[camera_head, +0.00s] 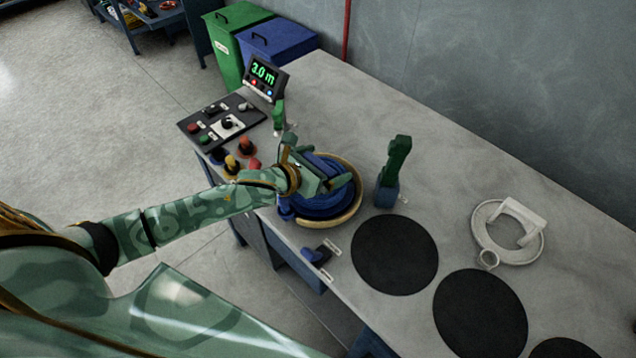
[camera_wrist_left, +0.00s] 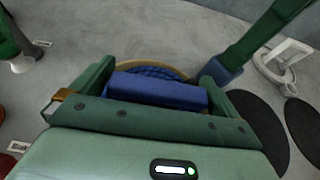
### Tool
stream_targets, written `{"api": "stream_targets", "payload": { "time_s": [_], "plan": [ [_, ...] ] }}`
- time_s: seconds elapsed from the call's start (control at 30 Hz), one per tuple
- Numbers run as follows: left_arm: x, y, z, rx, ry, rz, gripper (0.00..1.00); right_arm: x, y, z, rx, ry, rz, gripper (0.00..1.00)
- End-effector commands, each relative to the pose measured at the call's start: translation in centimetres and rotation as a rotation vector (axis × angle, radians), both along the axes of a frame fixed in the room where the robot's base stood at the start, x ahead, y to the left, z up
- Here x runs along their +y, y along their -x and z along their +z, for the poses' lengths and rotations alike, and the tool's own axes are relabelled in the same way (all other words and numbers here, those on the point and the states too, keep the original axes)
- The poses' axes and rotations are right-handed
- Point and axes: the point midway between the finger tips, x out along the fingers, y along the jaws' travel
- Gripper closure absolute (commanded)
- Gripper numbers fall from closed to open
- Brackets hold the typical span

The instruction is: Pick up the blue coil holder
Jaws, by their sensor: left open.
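The blue coil holder (camera_head: 322,207) lies on the grey workbench, a round blue coil on a tan ring. It also shows in the left wrist view, where the coil (camera_wrist_left: 157,69) sits beyond a thick blue bar (camera_wrist_left: 155,92) that looks like its handle. My left gripper (camera_head: 338,182) is over the holder and hides part of it. In the left wrist view the open fingers (camera_wrist_left: 157,82) stand on either side of the blue bar. Whether they touch it I cannot tell. My right gripper is not in view.
A green upright tool in a blue base (camera_head: 388,190) stands just right of the holder. A white coil holder (camera_head: 478,222) and black round mats (camera_head: 395,255) lie further right. A control panel (camera_head: 222,122) with a display (camera_head: 264,78) and coloured knobs (camera_head: 232,165) are to the left.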

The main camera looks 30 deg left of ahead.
Motion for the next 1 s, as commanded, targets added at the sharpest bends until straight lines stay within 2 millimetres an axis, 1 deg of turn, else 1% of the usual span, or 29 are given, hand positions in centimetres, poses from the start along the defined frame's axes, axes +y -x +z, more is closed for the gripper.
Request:
{"api": "stream_targets", "payload": {
  "time_s": [0.17, 0.2, 0.27, 0.3, 0.37, 0.4, 0.6, 0.73, 1.0],
  "plan": [
    [0.0, 0.0, 0.0, 0.000, 0.000, 0.000, 0.00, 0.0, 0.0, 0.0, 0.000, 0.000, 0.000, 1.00],
    [0.0, 0.0, 0.0, 0.000, 0.000, 0.000, 0.11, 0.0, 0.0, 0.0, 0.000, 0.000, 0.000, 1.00],
    [0.0, 0.0, 0.0, 0.000, 0.000, 0.000, 0.28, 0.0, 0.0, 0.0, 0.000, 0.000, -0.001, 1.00],
    [0.0, 0.0, 0.0, 0.000, 0.000, 0.000, 0.39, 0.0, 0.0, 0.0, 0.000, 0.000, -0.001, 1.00],
    [0.0, 0.0, 0.0, 0.000, 0.000, 0.000, 0.56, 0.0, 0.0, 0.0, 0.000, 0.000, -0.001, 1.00],
    [0.0, 0.0, 0.1, -0.002, 0.001, 0.000, 0.60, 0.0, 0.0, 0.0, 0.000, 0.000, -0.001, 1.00],
    [0.0, 0.0, 0.1, -0.002, 0.001, 0.000, 0.60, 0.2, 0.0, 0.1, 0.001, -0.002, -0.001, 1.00],
    [0.0, 0.0, 0.6, -0.003, 0.000, -0.001, 0.60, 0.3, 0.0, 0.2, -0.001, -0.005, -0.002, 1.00],
    [0.0, -0.1, 3.3, -0.005, -0.001, -0.002, 0.60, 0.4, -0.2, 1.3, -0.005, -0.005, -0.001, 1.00]
  ]
}}
